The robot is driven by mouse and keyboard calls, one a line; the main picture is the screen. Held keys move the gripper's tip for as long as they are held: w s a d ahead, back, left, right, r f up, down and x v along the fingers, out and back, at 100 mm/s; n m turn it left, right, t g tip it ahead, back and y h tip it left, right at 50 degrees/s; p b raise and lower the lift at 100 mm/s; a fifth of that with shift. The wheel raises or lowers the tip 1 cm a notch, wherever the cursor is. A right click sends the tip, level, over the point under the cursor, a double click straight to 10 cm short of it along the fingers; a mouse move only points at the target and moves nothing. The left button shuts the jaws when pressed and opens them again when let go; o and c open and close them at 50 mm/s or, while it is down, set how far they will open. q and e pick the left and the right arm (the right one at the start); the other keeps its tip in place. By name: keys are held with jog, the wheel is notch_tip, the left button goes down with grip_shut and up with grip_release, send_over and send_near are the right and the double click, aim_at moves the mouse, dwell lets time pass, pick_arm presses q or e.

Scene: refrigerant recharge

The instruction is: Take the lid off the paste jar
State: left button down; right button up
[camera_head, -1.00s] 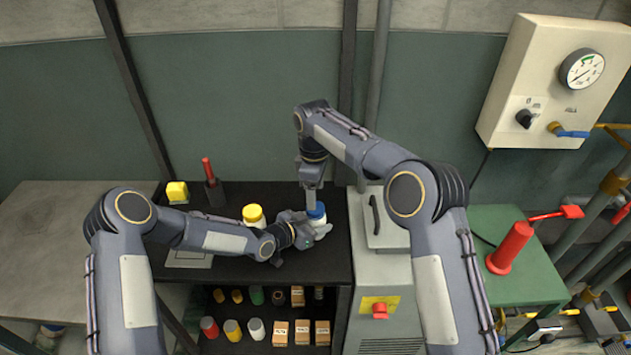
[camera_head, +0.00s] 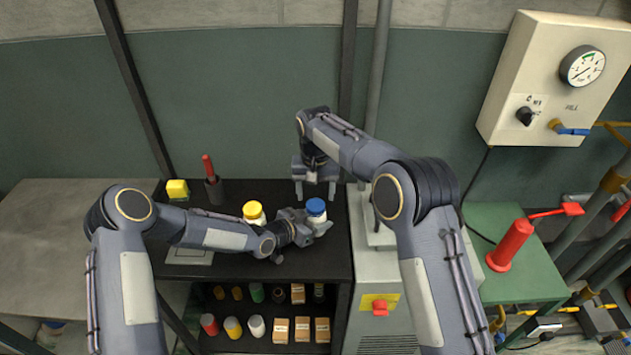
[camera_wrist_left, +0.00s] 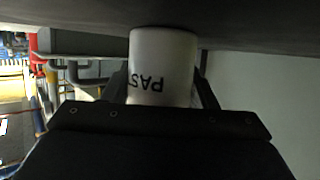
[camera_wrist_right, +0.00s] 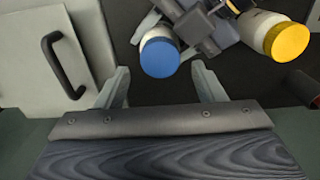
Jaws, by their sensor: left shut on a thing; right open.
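The paste jar (camera_wrist_left: 162,62) is white with dark lettering reading "PAS" in the left wrist view. Its blue lid (camera_head: 316,206) is on top of it, and the lid also shows in the right wrist view (camera_wrist_right: 160,57). My left gripper (camera_head: 312,224) is shut around the jar's body from the left, and the jar stands upright at the black bench top. My right gripper (camera_head: 315,178) is open and empty, above and behind the lid in the head view. In the right wrist view its fingers (camera_wrist_right: 160,88) are spread, with the lid beyond and between them, apart from both.
A yellow-lidded white jar (camera_head: 254,212) stands left of the paste jar on the black bench (camera_head: 330,262). A grey cabinet with a handle (camera_wrist_right: 65,65) adjoins on the right.

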aim_at(316, 205)
jog(key=shift+f, duration=1.85)
jog(key=c, duration=1)
jog(key=n, duration=0.3)
jog(key=shift+r, duration=0.25)
jog(key=shift+r, duration=0.9)
